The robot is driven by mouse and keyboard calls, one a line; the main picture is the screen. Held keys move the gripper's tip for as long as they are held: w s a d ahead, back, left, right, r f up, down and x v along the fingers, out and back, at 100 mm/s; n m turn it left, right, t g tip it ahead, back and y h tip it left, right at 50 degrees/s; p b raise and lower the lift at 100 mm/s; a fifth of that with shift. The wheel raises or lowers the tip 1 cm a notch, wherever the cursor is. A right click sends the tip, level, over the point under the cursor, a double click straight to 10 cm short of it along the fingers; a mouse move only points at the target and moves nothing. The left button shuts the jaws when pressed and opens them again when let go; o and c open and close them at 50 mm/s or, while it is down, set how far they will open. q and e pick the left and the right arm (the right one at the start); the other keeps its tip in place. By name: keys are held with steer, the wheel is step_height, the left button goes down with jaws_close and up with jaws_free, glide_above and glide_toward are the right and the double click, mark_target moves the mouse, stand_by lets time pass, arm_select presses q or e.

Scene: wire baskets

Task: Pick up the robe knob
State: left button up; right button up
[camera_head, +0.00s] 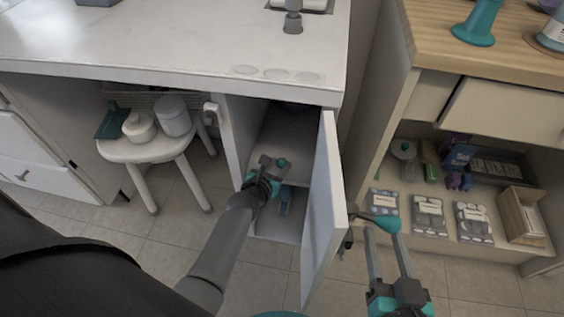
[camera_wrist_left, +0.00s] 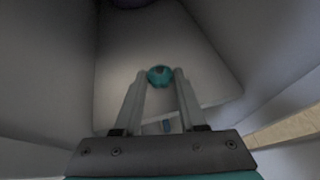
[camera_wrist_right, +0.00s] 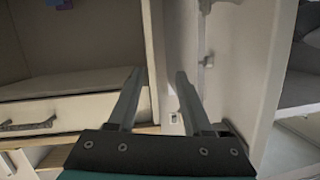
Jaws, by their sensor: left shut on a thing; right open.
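The robe knob (camera_head: 282,162) is a small teal round piece inside the open white cabinet, above its inner shelf. My left gripper (camera_head: 273,164) reaches into the cabinet and is shut on the knob. In the left wrist view the knob (camera_wrist_left: 159,74) sits between the two fingertips, with a dark mark on its face. I cannot tell whether it still touches the shelf. My right gripper (camera_wrist_right: 156,75) is open and empty outside the cabinet, near the open door.
The white cabinet door (camera_head: 323,215) stands open right of my left arm. A white stool (camera_head: 150,150) with containers stands at left. The countertop (camera_head: 170,40) overhangs the cabinet opening. A wooden-topped cabinet with packs and a wooden box (camera_head: 520,218) is at right.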

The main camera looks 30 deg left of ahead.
arm_select(q)
jaws_close()
steer(key=shift+r, duration=0.15)
